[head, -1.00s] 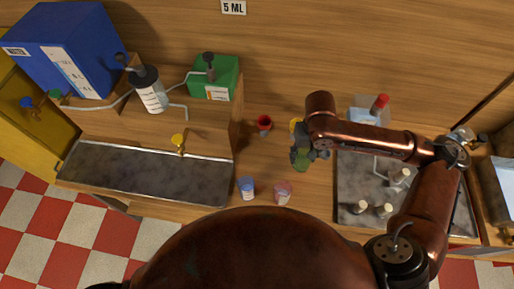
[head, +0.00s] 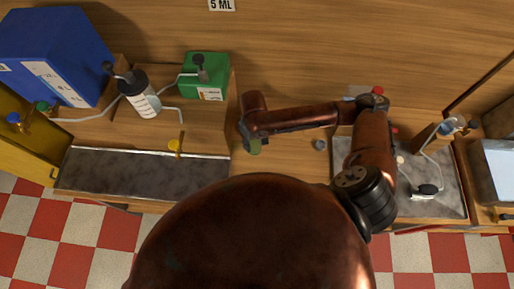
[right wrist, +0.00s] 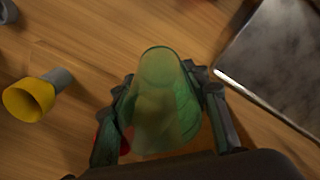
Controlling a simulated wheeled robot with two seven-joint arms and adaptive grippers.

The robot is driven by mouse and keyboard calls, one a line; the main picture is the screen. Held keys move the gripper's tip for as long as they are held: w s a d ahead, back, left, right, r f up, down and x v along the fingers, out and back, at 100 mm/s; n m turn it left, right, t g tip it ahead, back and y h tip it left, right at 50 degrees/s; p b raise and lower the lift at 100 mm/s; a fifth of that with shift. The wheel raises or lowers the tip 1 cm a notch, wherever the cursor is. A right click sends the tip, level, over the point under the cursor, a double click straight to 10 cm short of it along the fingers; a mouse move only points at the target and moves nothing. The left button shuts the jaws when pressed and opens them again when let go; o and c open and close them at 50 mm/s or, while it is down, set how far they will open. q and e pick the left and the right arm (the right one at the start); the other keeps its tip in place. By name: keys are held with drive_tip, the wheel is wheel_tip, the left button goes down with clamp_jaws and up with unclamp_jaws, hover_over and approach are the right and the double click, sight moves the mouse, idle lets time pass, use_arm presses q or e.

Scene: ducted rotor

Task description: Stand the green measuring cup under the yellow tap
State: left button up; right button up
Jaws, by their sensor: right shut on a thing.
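The green measuring cup (right wrist: 160,105) is translucent and sits between the two fingers of my right gripper (right wrist: 163,115), which is shut on it. In the head view the cup (head: 254,147) shows at the end of my right arm, under the gripper (head: 252,138). The yellow tap (head: 175,146) stands to the left, at the back edge of a dark stone slab (head: 140,172). The cup is apart from the tap, to its right. My left gripper is not in view.
A yellow cup (right wrist: 30,97) with a grey part is left of my gripper in the wrist view. A metal-edged slab (right wrist: 280,60) lies at right there. A small grey object (head: 320,144) lies right of the cup.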

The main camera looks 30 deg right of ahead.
sight(255, 150)
wheel_tip(255, 150, down, 8)
drive_tip(key=shift+r, duration=0.25)
drive_tip(key=o, duration=1.2)
drive_tip(key=shift+f, duration=0.1)
drive_tip(key=shift+c, duration=0.2)
